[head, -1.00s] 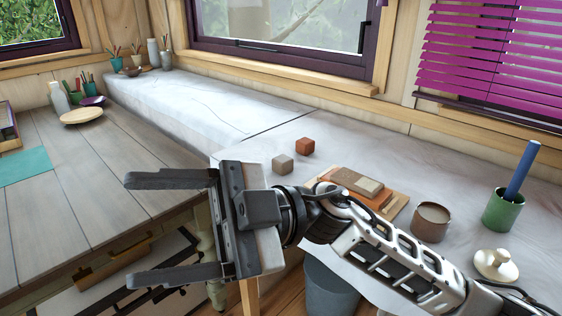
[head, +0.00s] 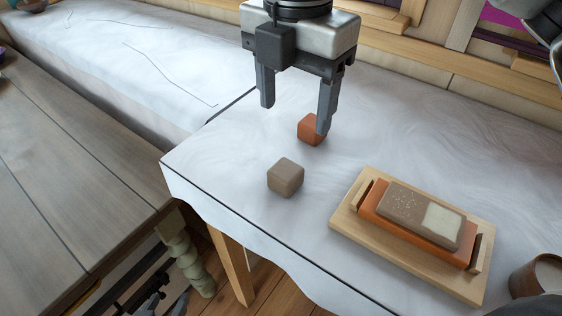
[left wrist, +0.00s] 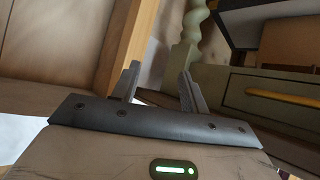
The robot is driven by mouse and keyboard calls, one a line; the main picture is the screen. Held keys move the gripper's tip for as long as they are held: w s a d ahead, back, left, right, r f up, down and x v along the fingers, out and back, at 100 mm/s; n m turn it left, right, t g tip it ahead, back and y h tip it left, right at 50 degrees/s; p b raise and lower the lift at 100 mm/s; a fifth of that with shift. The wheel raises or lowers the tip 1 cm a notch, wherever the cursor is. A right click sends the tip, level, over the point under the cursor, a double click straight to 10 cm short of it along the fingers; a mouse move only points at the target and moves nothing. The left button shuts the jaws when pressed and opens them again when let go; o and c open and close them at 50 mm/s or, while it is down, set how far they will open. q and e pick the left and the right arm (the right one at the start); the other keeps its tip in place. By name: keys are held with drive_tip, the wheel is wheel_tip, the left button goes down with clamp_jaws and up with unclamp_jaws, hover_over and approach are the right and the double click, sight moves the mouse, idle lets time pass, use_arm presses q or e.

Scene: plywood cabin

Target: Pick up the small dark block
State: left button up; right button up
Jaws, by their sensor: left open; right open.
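A small grey-brown block (head: 286,177) sits on the white-covered surface, near its front left edge. An orange-red block (head: 309,130) sits behind it and is partly covered by a gripper finger. My right gripper (head: 295,118) points down, open and empty, above and behind the grey-brown block and apart from it. My left gripper seems to show low at the lower left (head: 175,275), below the surface. In the left wrist view my left gripper (left wrist: 158,80) is open and empty, in front of a wooden post and a pale green turned leg; no block shows there.
A wooden tray (head: 345,222) with an orange piece and a brown-and-cream block stands right of the blocks. A brown cup (head: 540,275) is at the right edge. A grey plank table (head: 70,170) fills the left. The white surface behind the tray is clear.

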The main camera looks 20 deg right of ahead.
sight(286, 169)
wheel_tip(286, 169, down, 7)
drive_tip(key=shift+s+a+f, duration=0.1)
drive_tip(key=shift+f, duration=0.05)
drive_tip(key=shift+a+f+p, duration=0.2)
drive_tip(key=shift+f+p, duration=0.2)
drive_tip(key=shift+f, duration=0.95)
drive_tip(key=shift+a+f+p, duration=0.15)
drive_tip(key=shift+f+p, duration=0.25)
drive_tip(key=shift+f, duration=0.95)
drive_tip(key=shift+c, duration=0.3)
drive_tip(key=c, duration=1.1)
